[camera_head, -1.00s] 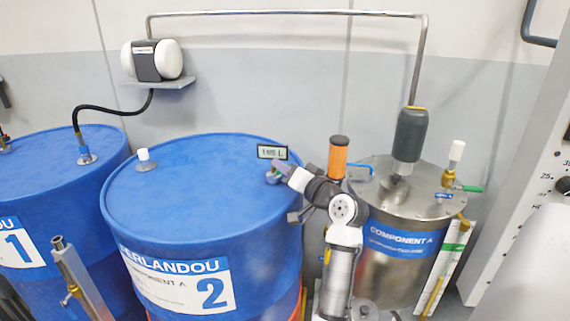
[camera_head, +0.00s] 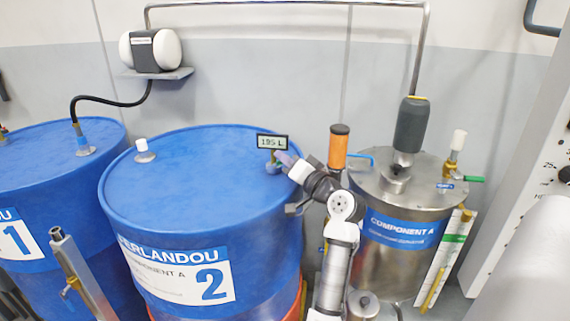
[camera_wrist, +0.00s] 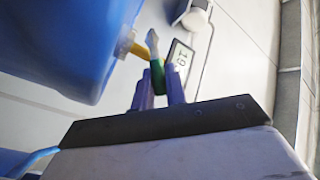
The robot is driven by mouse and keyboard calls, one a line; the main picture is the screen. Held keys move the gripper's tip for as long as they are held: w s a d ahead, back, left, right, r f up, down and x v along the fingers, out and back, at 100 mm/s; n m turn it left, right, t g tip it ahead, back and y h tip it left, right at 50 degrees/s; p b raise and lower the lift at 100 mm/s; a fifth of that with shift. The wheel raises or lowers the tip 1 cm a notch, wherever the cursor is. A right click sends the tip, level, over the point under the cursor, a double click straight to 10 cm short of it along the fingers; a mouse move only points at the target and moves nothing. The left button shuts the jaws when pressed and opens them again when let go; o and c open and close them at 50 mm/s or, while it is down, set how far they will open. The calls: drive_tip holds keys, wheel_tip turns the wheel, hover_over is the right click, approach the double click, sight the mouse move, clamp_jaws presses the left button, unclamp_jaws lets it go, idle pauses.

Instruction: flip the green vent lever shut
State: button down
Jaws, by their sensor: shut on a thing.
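My gripper (camera_head: 283,158) is at the right rim of the blue drum marked 2 (camera_head: 150,200), just below a small display. In the wrist view its two purple fingers (camera_wrist: 158,92) are shut on a green lever (camera_wrist: 157,73). This lever sits beside a yellow fitting (camera_wrist: 127,45) at the drum, with a pale piece (camera_wrist: 152,42) just above it. In the head view the fingers mostly hide this fitting. Another green lever (camera_head: 474,179) sticks out to the right from a brass valve on the steel tank (camera_head: 385,262); my gripper is well apart from it.
The display (camera_head: 271,141) reads 195 L. An orange cylinder with a black cap (camera_head: 338,150) stands close to the right of my gripper. A grey motor (camera_head: 411,125) and steel pipe rise from the tank. Drum 1 (camera_head: 50,150) is at the left.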

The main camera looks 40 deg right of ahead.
drive_tip(key=shift+s+d+f+m+t+b, duration=0.1)
drive_tip(key=shift+f+m+t+b, duration=0.4)
drive_tip(key=shift+b, duration=0.25)
drive_tip(key=shift+r, duration=0.15)
drive_tip(key=c, duration=1.4)
unclamp_jaws()
drive_tip(key=shift+s, duration=0.1)
drive_tip(key=shift+c, duration=0.2)
drive_tip(key=shift+s, duration=0.1)
drive_tip(key=s+f+b, duration=0.2)
drive_tip(key=s+b, duration=0.2)
drive_tip(key=s, duration=0.9)
drive_tip(key=shift+s+a+f, duration=0.15)
drive_tip(key=shift+a+f, duration=0.2)
drive_tip(key=shift+a, duration=0.05)
